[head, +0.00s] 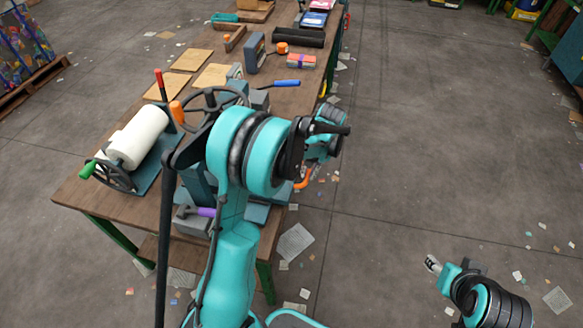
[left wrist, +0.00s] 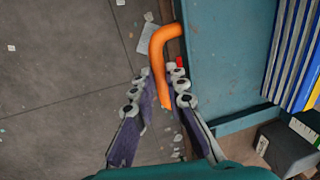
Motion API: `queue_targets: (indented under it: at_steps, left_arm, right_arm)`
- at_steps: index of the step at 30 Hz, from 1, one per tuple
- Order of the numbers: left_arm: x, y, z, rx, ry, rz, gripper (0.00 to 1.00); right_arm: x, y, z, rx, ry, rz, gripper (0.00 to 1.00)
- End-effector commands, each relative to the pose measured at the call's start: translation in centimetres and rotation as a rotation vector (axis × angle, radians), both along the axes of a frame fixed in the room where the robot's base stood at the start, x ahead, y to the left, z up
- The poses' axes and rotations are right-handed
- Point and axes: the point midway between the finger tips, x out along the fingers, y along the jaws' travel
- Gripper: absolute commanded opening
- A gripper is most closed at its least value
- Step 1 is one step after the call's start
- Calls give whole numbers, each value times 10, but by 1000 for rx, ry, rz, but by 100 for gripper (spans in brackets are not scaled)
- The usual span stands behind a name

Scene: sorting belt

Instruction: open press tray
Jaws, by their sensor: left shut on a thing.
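An orange bent handle (left wrist: 158,45) shows in the left wrist view beside a teal metal body (left wrist: 222,60). Part of the handle (head: 304,180) also shows in the head view, at the table's right edge. My left gripper (left wrist: 161,80) has its two fingers on either side of the handle's lower arm and is shut on it. In the head view my left arm hides most of the press and the left gripper's fingertips. The tray itself cannot be made out clearly. My right gripper (head: 432,264) is at the lower right, over the floor, away from the table; its jaw opening is unclear.
The wooden table (head: 80,190) holds a white roll on a stand (head: 140,138), a blue-handled tool (head: 283,83), wooden boards (head: 192,60) and a purple-handled tool (head: 206,212). Paper scraps (head: 295,242) litter the floor. The floor right of the table is open.

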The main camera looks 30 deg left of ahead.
Motion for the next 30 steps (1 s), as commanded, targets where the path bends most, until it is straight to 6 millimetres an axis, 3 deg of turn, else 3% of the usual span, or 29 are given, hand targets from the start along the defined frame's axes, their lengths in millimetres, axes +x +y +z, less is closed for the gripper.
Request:
queue_targets:
  at_steps: [6,12,19,30]
  left_arm:
    - [12,-50,0,-1,0,-4,0]
    - [19,-81,0,-1,0,-3,0]
    - [24,-98,0,-1,1,-1,0]
    - [24,-100,0,0,1,1,0]
  right_arm:
    - [0,0,1,0,0,0,46]
    - [0,0,2,0,0,0,46]
    - [0,0,2,0,0,0,46]
    - [0,0,2,0,0,0,46]
